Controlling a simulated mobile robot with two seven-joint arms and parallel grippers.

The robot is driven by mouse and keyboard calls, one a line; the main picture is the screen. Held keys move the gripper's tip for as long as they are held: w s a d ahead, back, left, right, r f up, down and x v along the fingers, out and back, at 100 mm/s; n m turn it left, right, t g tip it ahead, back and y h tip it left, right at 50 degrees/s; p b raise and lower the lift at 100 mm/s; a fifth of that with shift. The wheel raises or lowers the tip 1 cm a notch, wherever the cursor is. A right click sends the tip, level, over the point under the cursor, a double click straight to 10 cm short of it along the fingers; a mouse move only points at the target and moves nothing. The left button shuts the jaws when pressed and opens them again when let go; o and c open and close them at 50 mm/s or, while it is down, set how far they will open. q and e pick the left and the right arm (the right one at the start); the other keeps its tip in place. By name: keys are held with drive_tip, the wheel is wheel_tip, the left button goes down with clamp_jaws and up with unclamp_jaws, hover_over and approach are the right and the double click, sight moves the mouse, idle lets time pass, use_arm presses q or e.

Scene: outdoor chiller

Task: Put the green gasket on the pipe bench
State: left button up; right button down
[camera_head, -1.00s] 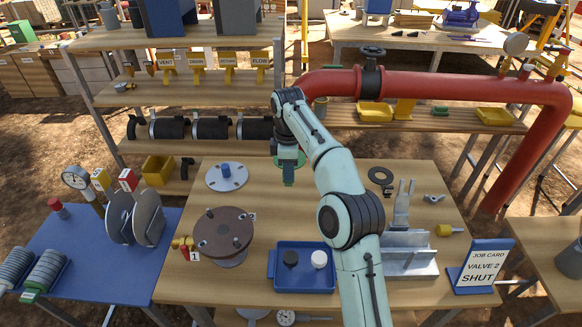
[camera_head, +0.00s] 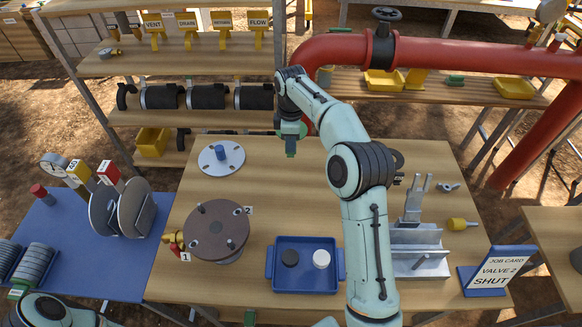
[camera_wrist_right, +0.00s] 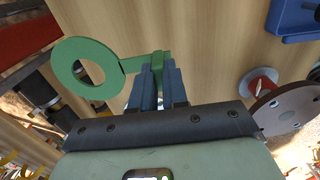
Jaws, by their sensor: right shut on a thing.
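The green gasket is a flat ring with a short tab. In the right wrist view the ring (camera_wrist_right: 73,50) hangs out to the left, and my right gripper (camera_wrist_right: 158,72) is shut on its tab. In the head view my right gripper (camera_head: 290,150) is above the far part of the central wooden bench (camera_head: 262,190). Only a bit of the gasket (camera_head: 304,130) shows there beside the gripper. A bench (camera_head: 450,93) with a wooden top stands at the back right under a large red pipe (camera_head: 460,54). My left gripper is out of view.
The central bench carries a blue-grey flange (camera_head: 221,158), a brown round flange (camera_head: 216,230), a blue tray (camera_head: 305,285) with two caps, a metal V-block (camera_head: 425,250) and a job card (camera_head: 495,270). Yellow bins (camera_head: 514,88) stand on the back right bench. A shelf rack (camera_head: 190,66) is at the back left.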

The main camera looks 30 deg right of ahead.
wheel_tip(320, 180, down, 13)
drive_tip(key=shift+w+r, duration=0.1)
drive_tip(key=shift+w, duration=0.05)
idle(0.4)
drive_tip(key=c, duration=1.4)
unclamp_jaws()
drive_tip(key=shift+f, duration=0.2)
drive_tip(key=shift+c, duration=0.2)
drive_tip(key=o, duration=0.3)
wheel_tip(320, 180, up, 12)
drive_tip(key=shift+r, duration=0.2)
drive_tip(key=shift+f, duration=0.15)
